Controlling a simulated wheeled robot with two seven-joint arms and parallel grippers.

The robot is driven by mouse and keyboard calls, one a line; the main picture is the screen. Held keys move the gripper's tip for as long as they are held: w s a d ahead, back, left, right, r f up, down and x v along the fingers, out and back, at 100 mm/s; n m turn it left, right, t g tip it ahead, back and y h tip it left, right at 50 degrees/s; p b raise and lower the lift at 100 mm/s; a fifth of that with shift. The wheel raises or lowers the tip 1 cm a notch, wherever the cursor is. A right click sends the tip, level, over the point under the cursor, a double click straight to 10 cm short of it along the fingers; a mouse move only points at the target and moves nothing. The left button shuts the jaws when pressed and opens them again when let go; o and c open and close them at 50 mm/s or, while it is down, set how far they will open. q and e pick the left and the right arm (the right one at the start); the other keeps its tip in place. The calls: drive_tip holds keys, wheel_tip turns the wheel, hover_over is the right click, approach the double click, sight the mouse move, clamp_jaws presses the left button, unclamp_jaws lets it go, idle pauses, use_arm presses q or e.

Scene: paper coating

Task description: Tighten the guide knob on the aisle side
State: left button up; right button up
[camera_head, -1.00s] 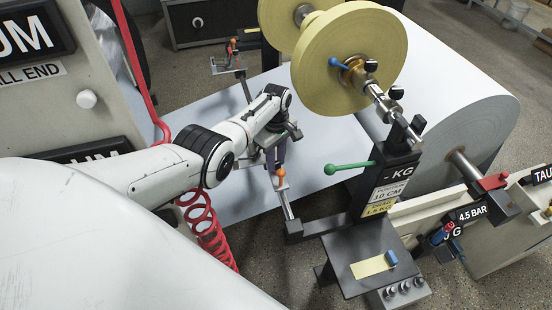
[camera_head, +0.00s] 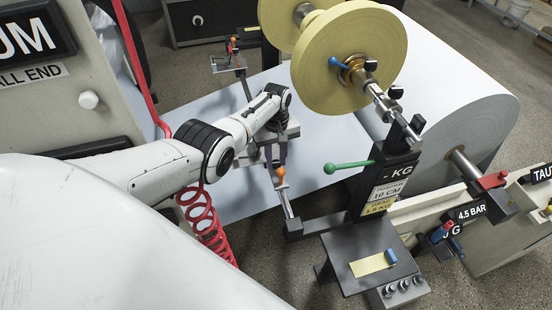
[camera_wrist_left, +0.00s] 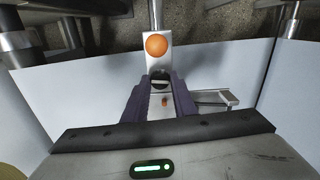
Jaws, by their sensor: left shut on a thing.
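The guide knob on the near side is an orange ball (camera_head: 280,172) on a small grey metal guide block at the end of a rail (camera_head: 288,205). It also shows in the left wrist view (camera_wrist_left: 155,46), just beyond my fingertips and apart from them. My left gripper (camera_head: 276,155) reaches in over the paper web from the left. In the left wrist view, its two dark fingers (camera_wrist_left: 160,92) are closed on the grey guide block (camera_wrist_left: 159,68), on the web side of the orange knob. A small red-orange mark shows between the fingers. My right gripper is not in view.
The yellow roll (camera_head: 348,58) and a green-handled lever (camera_head: 347,167) stand right of my gripper. A black post (camera_head: 382,170) bears labels. A second guide with an orange-topped knob (camera_head: 234,43) is at the far side. Red coiled hose (camera_head: 208,230) hangs below my arm.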

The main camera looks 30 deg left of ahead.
sight(276, 163)
use_arm(q)
drive_tip(key=o, duration=0.8)
drive_tip(key=shift+c, duration=0.2)
wheel_tip(276, 163, up, 3)
drive_tip(key=shift+r+p, duration=0.15)
drive_tip(key=shift+p, duration=0.95)
drive_tip(key=shift+r+b, duration=0.2)
drive_tip(key=shift+b, duration=0.15)
wheel_tip(276, 163, up, 7)
drive_tip(key=shift+f, duration=0.15)
